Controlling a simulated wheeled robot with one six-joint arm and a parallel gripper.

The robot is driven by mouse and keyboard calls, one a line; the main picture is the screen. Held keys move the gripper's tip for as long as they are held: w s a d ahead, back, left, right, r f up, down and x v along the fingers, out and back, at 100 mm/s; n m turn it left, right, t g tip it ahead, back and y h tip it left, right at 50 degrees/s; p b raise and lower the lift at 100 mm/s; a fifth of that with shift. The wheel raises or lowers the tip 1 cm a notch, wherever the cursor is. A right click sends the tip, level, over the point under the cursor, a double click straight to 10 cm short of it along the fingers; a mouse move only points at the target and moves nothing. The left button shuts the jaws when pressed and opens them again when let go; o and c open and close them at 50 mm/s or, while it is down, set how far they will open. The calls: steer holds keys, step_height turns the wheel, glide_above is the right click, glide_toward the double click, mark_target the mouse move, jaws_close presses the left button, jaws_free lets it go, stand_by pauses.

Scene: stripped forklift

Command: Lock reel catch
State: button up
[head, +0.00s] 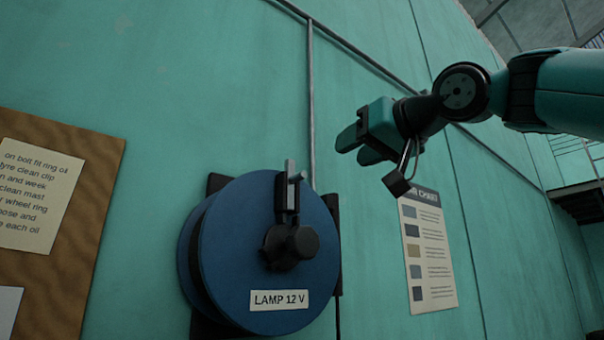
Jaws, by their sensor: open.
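A blue cable reel (235,260) with a "LAMP 12 V" label is mounted on the green wall. At its hub is a black round knob (291,244). Above the knob a black arm carries a grey metal catch lever (291,178) that points upward near the reel's top rim. I cannot tell from here whether the catch is engaged. My gripper (356,146) is to the upper right of the reel, apart from it. Its teal fingers point left, open and empty. A small black block on a bent rod hangs below my wrist.
A brown board (60,235) with paper notes is on the wall at left. A chart (428,255) hangs to the right of the reel. A thin grey pipe (311,110) runs down behind the reel. The space between my gripper and the reel looks clear.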

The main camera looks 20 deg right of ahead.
mark_target(304, 175)
steer(key=p+x, duration=0.3)
steer(key=x, duration=1.2)
steer(key=shift+f+p, duration=0.1)
steer(key=shift+p, duration=0.25)
jaws_close()
